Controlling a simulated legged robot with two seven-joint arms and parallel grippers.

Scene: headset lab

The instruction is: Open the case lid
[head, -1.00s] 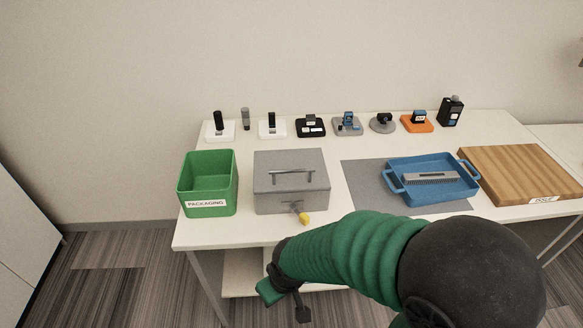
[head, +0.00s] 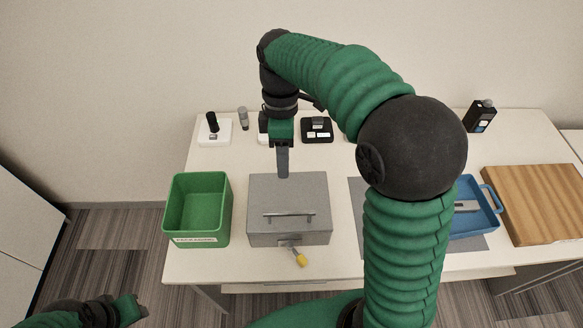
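The grey metal case (head: 310,195) stands near the front of the white table, and its lid looks shut. A bar handle (head: 288,215) is on the lid, and a latch with a yellow tag (head: 300,259) is at its front. My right gripper (head: 282,170) points down at the case's back edge; whether it touches is unclear. Its fingers appear as one narrow strip, so its opening cannot be judged. My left gripper (head: 134,308) is low at the bottom left, away from the table, and its fingers are unclear.
A green packaging bin (head: 182,215) stands left of the case. To the right are a grey mat (head: 356,225), a blue tray (head: 490,222) partly behind my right arm, and a wooden board (head: 535,200). Small devices line the table's back; my arm hides several.

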